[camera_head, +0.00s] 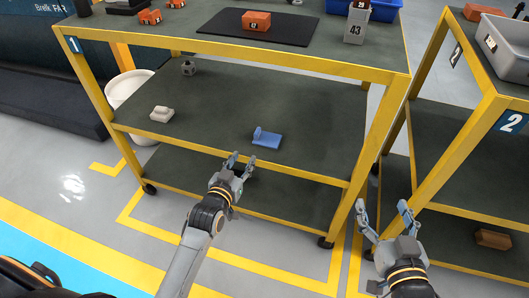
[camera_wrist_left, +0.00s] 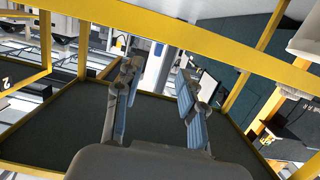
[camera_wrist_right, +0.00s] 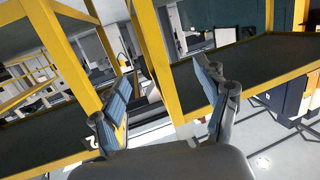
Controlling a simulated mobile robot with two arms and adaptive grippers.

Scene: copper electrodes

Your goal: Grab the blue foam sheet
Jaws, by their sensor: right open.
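A small blue piece (camera_head: 268,139), flat with a raised part at its left end, lies on the middle shelf of table 1; it appears to be the blue foam sheet. My left gripper (camera_head: 239,161) is open and empty, in front of that shelf's front edge, below and left of the blue piece and apart from it. Its spread fingers show in the left wrist view (camera_wrist_left: 159,70). My right gripper (camera_head: 382,206) is open and empty near the gap between the two tables. Its fingers show in the right wrist view (camera_wrist_right: 160,78). The blue piece is not seen in either wrist view.
Table 1 (camera_head: 230,47) has yellow posts and edge rails. Table 2 (camera_head: 447,75) stands right, with a brown block (camera_head: 492,239) low down. The shelf around the blue piece is clear.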

